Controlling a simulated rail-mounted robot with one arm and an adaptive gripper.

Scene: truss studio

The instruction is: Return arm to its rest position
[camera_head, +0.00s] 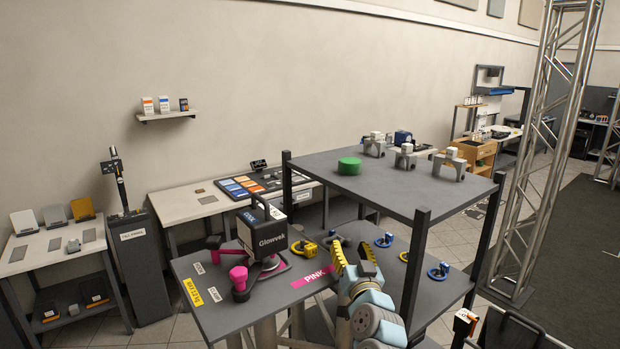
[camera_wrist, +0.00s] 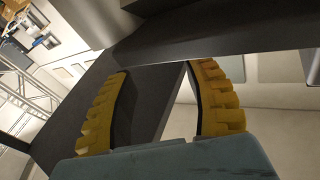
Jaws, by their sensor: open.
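My gripper (camera_head: 352,256) is in the head view, above the lower shelf of the dark rack, beside the pink label. Its two yellow fingers are spread apart with nothing between them. In the wrist view my gripper (camera_wrist: 160,103) is open and empty too, with dark rack surfaces close beyond the fingers. My arm reaches up from the bottom of the head view to the gripper.
The upper shelf (camera_head: 375,182) overhangs close by, with a green round block (camera_head: 349,166) and grey clamps on it. Dark posts (camera_head: 415,265) stand right of my gripper. A Glowvek device (camera_head: 262,235) and several yellow and blue rings occupy the lower shelf (camera_head: 215,317).

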